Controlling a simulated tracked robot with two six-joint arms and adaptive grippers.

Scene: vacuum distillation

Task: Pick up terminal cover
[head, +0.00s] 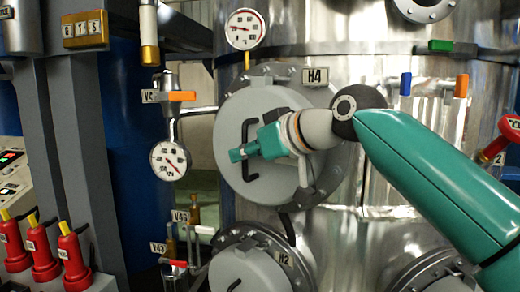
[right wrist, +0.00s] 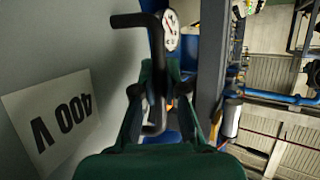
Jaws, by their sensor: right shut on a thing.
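A round grey cover (head: 233,113) with a black bar handle (head: 248,130) is on the steel vessel, beside an H4 tag. In the right wrist view a grey face (right wrist: 50,60) bears a 400 V label (right wrist: 52,120); I take it to be the same cover. My right gripper (head: 239,154) is at the handle, its green fingers over its middle. In the right wrist view the right gripper (right wrist: 157,105) is shut on the black handle (right wrist: 157,65), between its two fingers. My arm hides part of the cover's right side. My left gripper is not in view.
A gauge (head: 169,160) and an orange-handled valve (head: 181,96) are left of the cover. Another gauge (head: 245,29) is above it. A lower hatch (head: 250,272) tagged H2 is below. A red valve handle (head: 497,148) is at the far right.

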